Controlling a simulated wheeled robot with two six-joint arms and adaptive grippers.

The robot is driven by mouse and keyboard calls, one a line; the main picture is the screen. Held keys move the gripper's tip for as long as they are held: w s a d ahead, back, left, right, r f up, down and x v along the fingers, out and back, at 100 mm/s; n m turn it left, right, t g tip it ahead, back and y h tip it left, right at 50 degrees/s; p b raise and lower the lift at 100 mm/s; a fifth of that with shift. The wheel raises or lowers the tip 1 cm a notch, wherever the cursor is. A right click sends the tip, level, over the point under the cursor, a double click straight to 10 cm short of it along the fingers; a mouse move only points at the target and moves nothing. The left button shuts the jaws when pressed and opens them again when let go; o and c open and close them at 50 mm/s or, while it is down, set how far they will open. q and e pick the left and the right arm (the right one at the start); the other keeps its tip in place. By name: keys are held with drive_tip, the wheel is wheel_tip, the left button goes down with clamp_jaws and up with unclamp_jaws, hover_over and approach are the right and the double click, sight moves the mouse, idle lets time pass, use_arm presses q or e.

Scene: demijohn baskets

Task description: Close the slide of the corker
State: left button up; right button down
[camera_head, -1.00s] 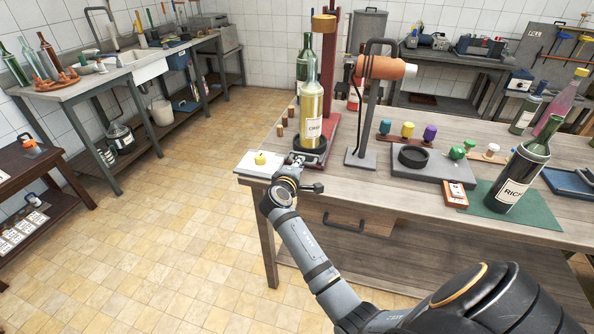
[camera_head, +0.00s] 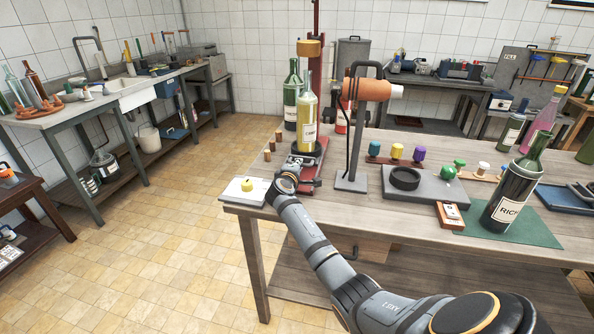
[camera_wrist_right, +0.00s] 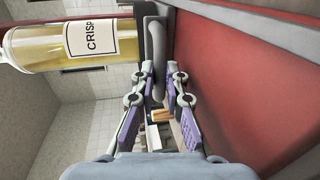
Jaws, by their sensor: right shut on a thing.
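The red corker (camera_head: 317,172) stands near the left end of the workbench, with a tall red post and a wooden head (camera_head: 309,49). A yellow bottle (camera_head: 307,122) stands upright on the corker's dark slide (camera_head: 305,150), its neck just below the head. The bottle also shows sideways in the right wrist view (camera_wrist_right: 88,40), labelled CRISP. My right gripper (camera_wrist_right: 160,68) is shut on the slide's grey handle (camera_wrist_right: 157,42). In the head view it is low in front of the bottle, partly hidden by its own wrist. My left gripper is not in view.
A white pad with a yellow knob (camera_head: 247,186) lies at the bench's left corner, close to my right wrist. An orange tool (camera_head: 367,90) hangs on a stand to the right. Several corks (camera_head: 267,156) and a green bottle (camera_head: 291,96) stand behind.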

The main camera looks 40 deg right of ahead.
drive_tip(key=c, duration=1.5)
unclamp_jaws()
drive_tip(key=shift+s+a, duration=0.1)
drive_tip(key=shift+c, duration=0.2)
drive_tip(key=shift+a, duration=0.1)
drive_tip(key=v, duration=1.1)
drive_tip(key=shift+s+a+r, duration=0.1)
drive_tip(key=shift+s+a, duration=0.1)
drive_tip(key=shift+s, duration=0.15)
